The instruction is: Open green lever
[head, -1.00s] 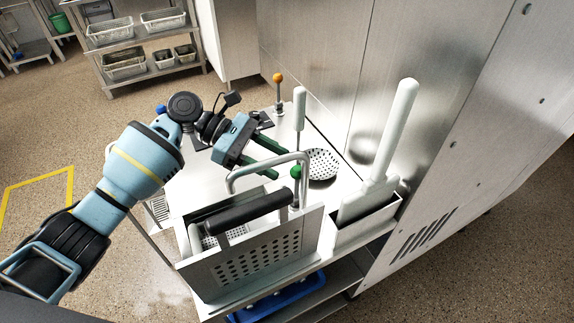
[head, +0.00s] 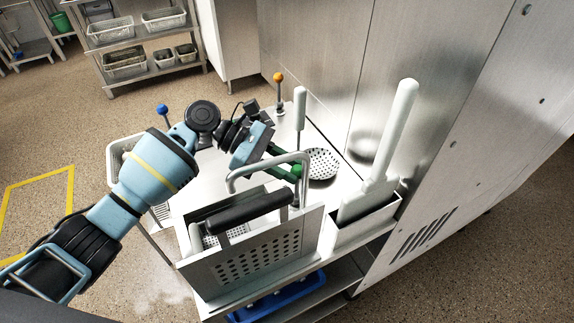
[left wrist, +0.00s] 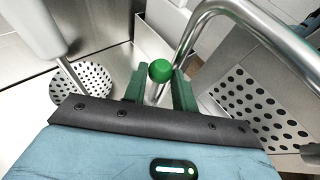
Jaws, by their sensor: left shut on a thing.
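The green lever (left wrist: 161,71) has a round green knob on a metal stem. In the left wrist view the knob sits between the two green fingers of my left gripper (left wrist: 160,88). The gripper is shut on it. In the head view the left gripper (head: 288,162) reaches in from the left, behind the curved metal pipe, and its fingers partly hide the green knob (head: 297,170). My right gripper is not in view.
A curved metal pipe (head: 232,178) arches close beside the lever. A perforated basket (head: 262,260) with a black handle stands in front. Orange (head: 278,76) and blue (head: 161,109) knobs stand further off.

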